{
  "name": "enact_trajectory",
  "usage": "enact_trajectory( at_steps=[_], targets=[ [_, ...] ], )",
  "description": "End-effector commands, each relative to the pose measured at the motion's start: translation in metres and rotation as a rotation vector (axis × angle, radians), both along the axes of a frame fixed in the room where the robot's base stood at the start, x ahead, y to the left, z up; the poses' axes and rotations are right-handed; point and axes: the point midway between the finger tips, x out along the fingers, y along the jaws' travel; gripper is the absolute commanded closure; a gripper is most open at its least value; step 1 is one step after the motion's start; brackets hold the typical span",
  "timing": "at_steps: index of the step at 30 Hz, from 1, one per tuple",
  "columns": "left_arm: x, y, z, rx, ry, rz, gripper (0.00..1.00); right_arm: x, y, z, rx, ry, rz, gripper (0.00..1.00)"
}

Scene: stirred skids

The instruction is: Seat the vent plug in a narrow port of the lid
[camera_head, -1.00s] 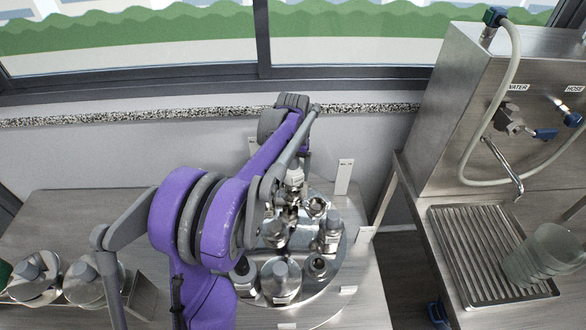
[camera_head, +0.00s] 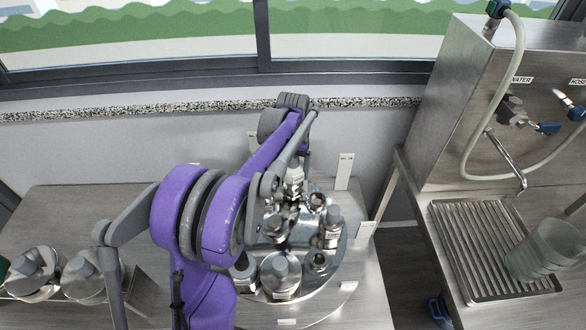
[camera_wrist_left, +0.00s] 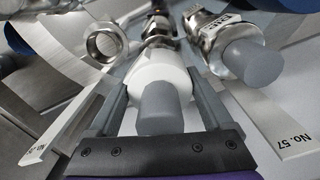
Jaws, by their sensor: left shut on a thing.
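My left gripper (camera_wrist_left: 162,90) is shut on the vent plug (camera_wrist_left: 158,72), a white body with a grey end, in the left wrist view. A metal collar shows just beyond the white body; I cannot tell whether the plug is in a port or only above it. The round metal lid (camera_head: 335,277) lies on the bench in the head view, partly behind my purple arm. Open ring ports show on it, one at the back right (camera_head: 316,200) and one at the front right (camera_head: 319,262). My arm hides much of the gripper there. My right gripper is not in view.
Other grey-topped plugs stand on the lid, at its right (camera_head: 332,227) and front (camera_head: 280,275). Capped metal parts (camera_head: 88,278) sit at the far left.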

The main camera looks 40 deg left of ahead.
Motion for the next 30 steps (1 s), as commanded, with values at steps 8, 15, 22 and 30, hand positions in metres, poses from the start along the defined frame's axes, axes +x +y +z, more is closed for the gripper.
enact_trajectory(
  at_steps=[8, 15, 22, 30],
  targets=[
    [0.000, 0.000, -0.012, 0.000, 0.001, 0.000, 0.84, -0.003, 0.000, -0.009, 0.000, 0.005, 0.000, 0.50],
    [0.000, 0.000, -0.023, 0.000, 0.001, 0.000, 0.84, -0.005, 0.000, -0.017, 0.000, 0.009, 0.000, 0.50],
    [0.000, 0.000, -0.027, 0.000, 0.000, 0.000, 0.84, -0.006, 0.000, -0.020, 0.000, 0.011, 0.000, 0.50],
    [0.000, 0.000, -0.027, 0.000, 0.000, 0.000, 0.84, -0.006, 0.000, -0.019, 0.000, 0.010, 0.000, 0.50]
  ],
)
